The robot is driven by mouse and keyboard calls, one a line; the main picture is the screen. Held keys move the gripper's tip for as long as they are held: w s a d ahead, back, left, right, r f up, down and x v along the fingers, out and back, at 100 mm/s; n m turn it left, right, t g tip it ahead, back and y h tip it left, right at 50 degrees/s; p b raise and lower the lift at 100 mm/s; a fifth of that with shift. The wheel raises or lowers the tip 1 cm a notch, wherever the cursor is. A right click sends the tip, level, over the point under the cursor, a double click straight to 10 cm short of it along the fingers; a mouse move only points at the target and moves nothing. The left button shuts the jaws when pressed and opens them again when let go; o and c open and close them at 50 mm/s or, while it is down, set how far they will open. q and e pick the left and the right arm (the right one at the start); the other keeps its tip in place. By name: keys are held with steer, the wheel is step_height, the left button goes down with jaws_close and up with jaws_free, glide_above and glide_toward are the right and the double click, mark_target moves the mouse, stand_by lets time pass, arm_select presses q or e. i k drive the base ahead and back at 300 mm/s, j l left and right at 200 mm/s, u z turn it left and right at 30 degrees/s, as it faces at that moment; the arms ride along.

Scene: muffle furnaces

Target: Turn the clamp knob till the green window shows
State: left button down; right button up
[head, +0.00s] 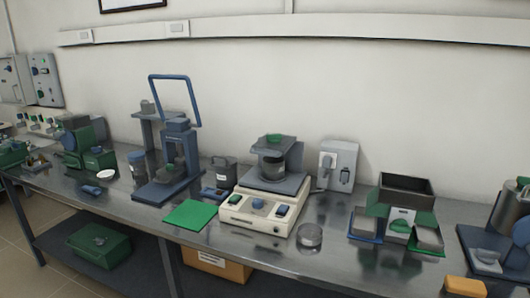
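A machine with a cream base (235,214) stands mid-bench. It carries a dark grey platform (290,184) with a round vessel (280,166) under a dark top plate. A green part (273,141) sits on that top plate; it may be the clamp knob, but I cannot tell for sure. I cannot make out a green window on the machine. Neither of my grippers is in view.
A green mat (189,214) lies left of the machine and a clear round dish (310,236) at its right. A blue-framed press (175,150) stands farther left. A balance-like device with a dark tray (405,184) stands right. The steel bench (340,255) has bare room in front.

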mark_target(273, 138)
steer(key=i+l+u, duration=0.25)
steer(key=l+u, duration=0.25)
steer(key=l, duration=0.25)
steer(key=i+l+u, duration=0.1)
steer(key=l+u, duration=0.15)
steer(key=l, duration=0.15)
steer(key=l+u, duration=0.25)
steer(key=l, duration=0.15)
steer(key=i, duration=0.05)
